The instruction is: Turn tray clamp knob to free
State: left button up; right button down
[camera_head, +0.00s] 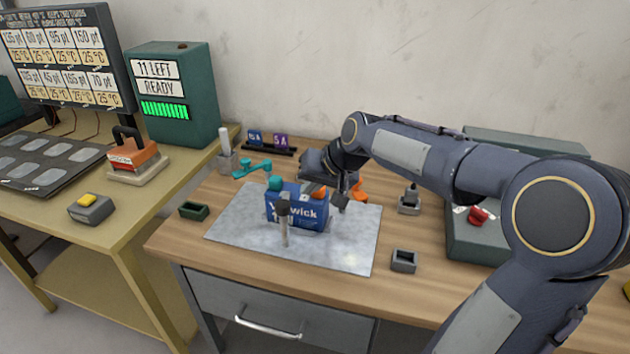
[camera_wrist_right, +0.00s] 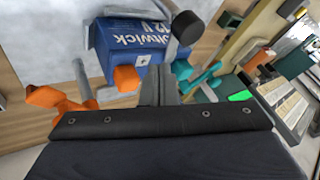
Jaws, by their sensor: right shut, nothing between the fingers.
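A clamp post with a dark knob (camera_head: 284,205) stands in front of the blue battery (camera_head: 318,209). The knob also shows in the right wrist view (camera_wrist_right: 186,27), close to the fingertips. The battery sits on the grey mat (camera_head: 345,255); I cannot make out the tray's edges. My right gripper (camera_head: 313,188) reaches in from the right over the battery's top. It is shut and empty; its fingers show in the right wrist view (camera_wrist_right: 161,80), apart from the knob as far as I can see. My arm hides part of the battery's back. My left gripper is not in view.
An orange lead (camera_head: 358,192) lies right of the battery and a teal lead (camera_head: 252,168) behind it at left. Small bins stand left (camera_head: 194,210) and right (camera_head: 404,261). A grey-green case (camera_head: 465,240) is farther right. The mat's front is clear.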

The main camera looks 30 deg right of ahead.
aim_at(284, 200)
jog(key=x, duration=0.5)
jog(key=shift+w+f, duration=0.2)
jog(key=shift+f, duration=0.05)
jog(key=shift+w+a+n+y, duration=0.1)
jog(key=shift+w+n+y, duration=0.2)
jog(key=shift+n+y, duration=0.35)
jog(key=shift+r, duration=0.15)
